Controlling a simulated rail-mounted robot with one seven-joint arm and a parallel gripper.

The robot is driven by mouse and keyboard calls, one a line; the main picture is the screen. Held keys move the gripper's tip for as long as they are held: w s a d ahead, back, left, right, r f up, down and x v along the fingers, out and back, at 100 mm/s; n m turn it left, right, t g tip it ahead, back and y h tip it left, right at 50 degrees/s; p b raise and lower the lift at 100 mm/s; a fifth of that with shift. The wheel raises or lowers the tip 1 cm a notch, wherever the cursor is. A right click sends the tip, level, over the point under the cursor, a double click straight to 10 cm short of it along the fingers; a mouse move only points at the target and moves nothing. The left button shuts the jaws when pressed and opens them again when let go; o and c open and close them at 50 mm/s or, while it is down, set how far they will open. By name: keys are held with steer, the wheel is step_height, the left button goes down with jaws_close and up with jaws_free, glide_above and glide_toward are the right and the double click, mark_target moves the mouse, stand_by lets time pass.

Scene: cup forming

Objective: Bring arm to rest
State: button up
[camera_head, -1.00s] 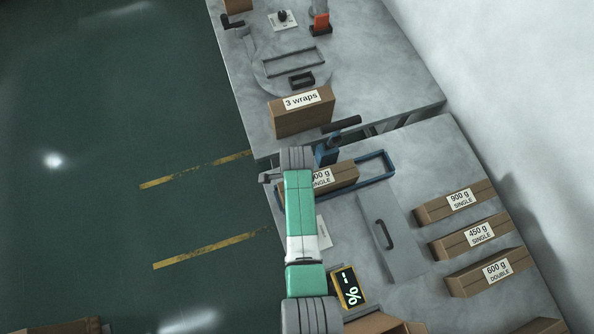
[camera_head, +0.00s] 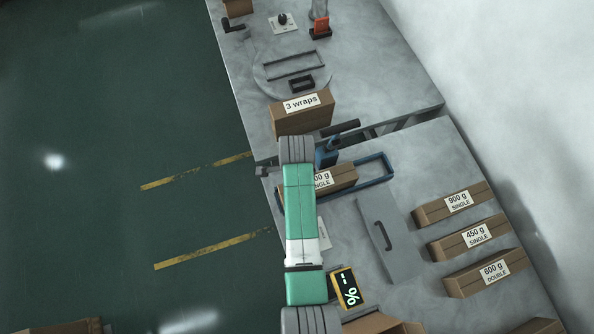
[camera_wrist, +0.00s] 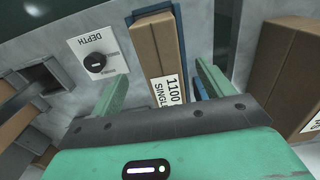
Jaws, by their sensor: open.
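My gripper shows in the wrist view (camera_wrist: 162,88) with its two green fingers apart and nothing held between them. A brown box labelled 1100 SINGLE (camera_wrist: 155,50) appears beyond the fingers, in line with the gap. In the head view the same box (camera_head: 343,177) lies in a blue frame (camera_head: 378,178) on the grey table, partly hidden by my arm. My green and grey arm reaches up the middle of the head view. My fingers cannot be made out there.
Boxes labelled 900 g (camera_head: 452,205), 450 g (camera_head: 472,238) and 600 g (camera_head: 487,273) lie at right. A 3 wraps box (camera_head: 300,115) sits above the arm. A yellow-edged % display (camera_head: 347,288) is beside it. The green floor (camera_head: 110,120) at left is mostly clear.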

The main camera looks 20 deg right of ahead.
steer(key=shift+r, duration=0.1)
stand_by(0.6)
steer(key=w+r+n+t+h, duration=0.1)
steer(key=w+r+n+t, duration=0.1)
steer(key=w+r+t, duration=0.5)
steer(key=w+r+n, duration=0.3)
steer(key=w+r, duration=0.1)
steer(key=r, duration=0.7)
step_height(320, 180, up, 22)
steer(key=w+a+n+t, duration=0.2)
steer(key=a+n+t, duration=0.15)
steer(key=t, duration=0.35)
steer(key=s+a+r+n+t, duration=0.2)
steer(key=s+r+n+t, duration=0.15)
steer(key=s+r, duration=0.5)
steer(key=s+a+r+n+t+y, duration=0.15)
steer(key=s+r+t, duration=0.3)
steer(key=r, duration=0.75)
steer(key=s+a+r+n+t+h, duration=0.1)
steer(key=s+r+n+t, duration=0.25)
steer(key=s+r, duration=0.5)
step_height(320, 180, up, 13)
steer(key=w+p, duration=0.2)
steer(key=p, duration=1)
steer(key=shift+w+y, duration=0.35)
steer(key=shift+y, duration=0.1)
steer(key=shift+r+g, duration=0.15)
steer(key=shift+g, duration=0.1)
